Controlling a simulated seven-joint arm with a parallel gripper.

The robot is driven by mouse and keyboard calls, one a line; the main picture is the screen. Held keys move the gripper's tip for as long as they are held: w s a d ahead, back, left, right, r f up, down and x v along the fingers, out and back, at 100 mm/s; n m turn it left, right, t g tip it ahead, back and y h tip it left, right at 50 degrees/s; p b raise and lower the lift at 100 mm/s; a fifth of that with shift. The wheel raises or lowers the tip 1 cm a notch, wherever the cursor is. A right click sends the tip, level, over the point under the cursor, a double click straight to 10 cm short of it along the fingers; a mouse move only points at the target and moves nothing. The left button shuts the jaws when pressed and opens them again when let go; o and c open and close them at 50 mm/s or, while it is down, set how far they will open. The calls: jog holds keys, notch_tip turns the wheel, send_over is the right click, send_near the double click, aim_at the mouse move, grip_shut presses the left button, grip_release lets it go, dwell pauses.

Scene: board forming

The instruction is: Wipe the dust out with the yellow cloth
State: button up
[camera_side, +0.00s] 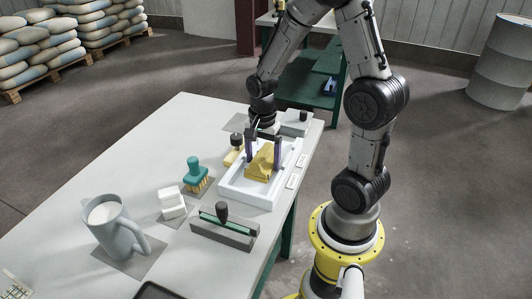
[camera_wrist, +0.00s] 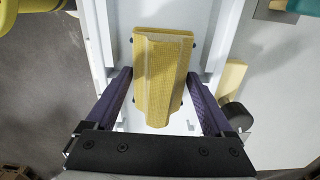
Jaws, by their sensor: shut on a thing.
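The yellow cloth (camera_side: 261,163) is a folded block inside the white mould tray (camera_side: 247,195) on the table. In the wrist view the cloth (camera_wrist: 162,75) stands between the two purple fingers of my gripper (camera_wrist: 160,82), with a raised ridge along its length. My gripper (camera_side: 263,155) points down into the tray and is shut on the cloth. The tray's floor (camera_wrist: 118,20) is white and shows around the cloth; I cannot make out dust on it. The cloth and fingers hide part of the floor.
Left of the tray are a teal-handled brush (camera_side: 195,175), a white block (camera_side: 171,203) and a grey jug (camera_side: 115,228) of white stuff. A green-edged tool with a dark knob (camera_side: 223,230) lies in front. A wooden-based tool (camera_side: 234,152) stands close by the tray's left wall.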

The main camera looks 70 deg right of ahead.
aim_at(257, 161)
jog(key=shift+a, duration=2)
jog(key=shift+r, duration=4.15)
